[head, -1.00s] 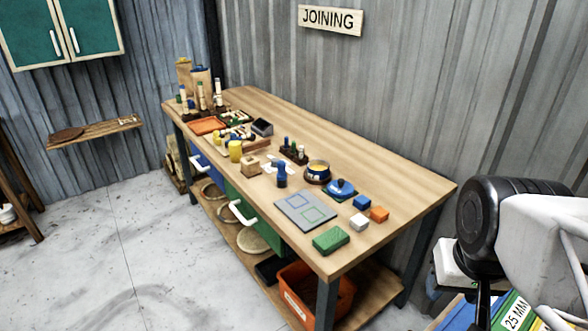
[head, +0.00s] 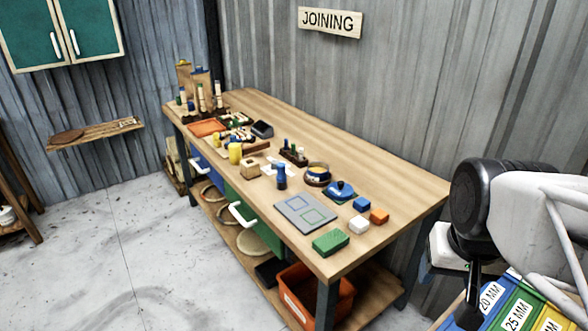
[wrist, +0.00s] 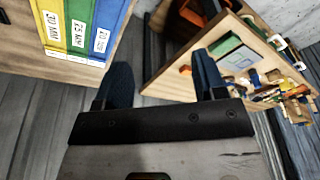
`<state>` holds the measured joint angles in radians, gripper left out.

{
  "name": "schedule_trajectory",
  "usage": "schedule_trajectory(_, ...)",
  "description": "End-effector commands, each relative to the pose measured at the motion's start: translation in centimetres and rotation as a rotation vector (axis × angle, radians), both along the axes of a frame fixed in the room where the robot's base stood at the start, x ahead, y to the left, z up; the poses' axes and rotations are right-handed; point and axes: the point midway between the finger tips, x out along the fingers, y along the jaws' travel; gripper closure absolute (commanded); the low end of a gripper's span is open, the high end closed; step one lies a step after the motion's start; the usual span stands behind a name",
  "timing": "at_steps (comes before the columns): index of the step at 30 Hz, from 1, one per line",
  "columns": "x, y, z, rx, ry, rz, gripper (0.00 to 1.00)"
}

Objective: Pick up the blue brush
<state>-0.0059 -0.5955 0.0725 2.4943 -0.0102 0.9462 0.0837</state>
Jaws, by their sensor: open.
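I cannot make out a blue brush for certain. Small upright blue-topped and green-topped pieces stand in a dark wooden holder (head: 293,156) near the middle of the workbench (head: 375,185) in the head view. A blue upright piece (head: 281,178) stands in front of that holder; it is too small to tell if it is a brush. My gripper (wrist: 162,64) is open and empty in the wrist view, its two dark fingers well apart, away from the bench top.
Labelled coloured bins (wrist: 78,25) are close on the wrist view's left. The bench's back strip is clear.

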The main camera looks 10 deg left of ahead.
Motion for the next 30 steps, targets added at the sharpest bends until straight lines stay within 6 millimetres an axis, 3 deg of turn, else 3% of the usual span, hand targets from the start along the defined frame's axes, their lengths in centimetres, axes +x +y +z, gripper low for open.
schedule_trajectory(16, 12.6, 3.5, 3.9, 0.071, 0.044, -0.273, 0.36)
schedule_trajectory(30, 24.2, 8.3, 4.7, 0.121, 0.084, -0.532, 0.36)
